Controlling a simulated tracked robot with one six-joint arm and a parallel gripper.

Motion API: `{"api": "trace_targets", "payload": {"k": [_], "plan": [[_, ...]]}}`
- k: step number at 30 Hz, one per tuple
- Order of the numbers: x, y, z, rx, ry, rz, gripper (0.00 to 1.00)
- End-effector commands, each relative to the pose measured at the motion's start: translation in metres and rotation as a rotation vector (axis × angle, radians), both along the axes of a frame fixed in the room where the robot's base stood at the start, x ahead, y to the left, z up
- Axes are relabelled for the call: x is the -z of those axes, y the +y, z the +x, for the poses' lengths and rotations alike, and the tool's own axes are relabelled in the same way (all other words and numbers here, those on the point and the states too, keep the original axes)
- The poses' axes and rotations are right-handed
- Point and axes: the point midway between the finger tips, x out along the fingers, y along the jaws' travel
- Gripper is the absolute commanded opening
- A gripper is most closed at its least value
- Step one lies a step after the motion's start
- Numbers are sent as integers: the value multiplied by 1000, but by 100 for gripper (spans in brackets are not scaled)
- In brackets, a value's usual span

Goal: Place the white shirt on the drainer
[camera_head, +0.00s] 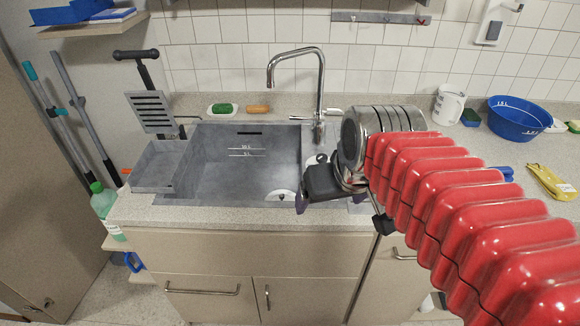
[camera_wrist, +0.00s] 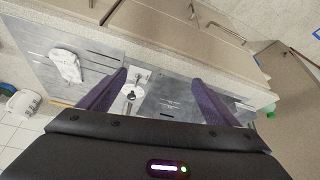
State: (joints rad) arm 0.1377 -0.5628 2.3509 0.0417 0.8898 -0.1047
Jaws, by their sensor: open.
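A crumpled white cloth, which looks like the white shirt (camera_wrist: 67,65), lies on the grey ridged surface of the drainer (camera_wrist: 98,68) at the left of the wrist view. My gripper (camera_wrist: 160,77) is open, its two purple fingers apart with no cloth between them. The fingers are over the sink area, to the right of the cloth in the wrist view and apart from it. In the head view my gripper (camera_head: 303,198) is over the right side of the sink. There my arm hides the drainer and the cloth.
The grey sink (camera_head: 225,165) has a tall tap (camera_head: 321,85) behind it and a grey tray (camera_head: 160,165) at its left. A white jug (camera_head: 449,103), a blue basin (camera_head: 517,118) and yellow gloves (camera_head: 550,180) stand or lie on the right counter. A green bottle (camera_head: 106,208) stands at the left.

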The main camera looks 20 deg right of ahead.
Motion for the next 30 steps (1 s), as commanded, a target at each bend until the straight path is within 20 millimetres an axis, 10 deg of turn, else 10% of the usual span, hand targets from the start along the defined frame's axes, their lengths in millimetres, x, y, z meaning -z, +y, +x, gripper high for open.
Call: {"api": "trace_targets", "payload": {"k": [9, 30], "plan": [[19, 36, -50, -52, -27, 4, 84], [21, 38, -54, -53, -26, 6, 84]]}}
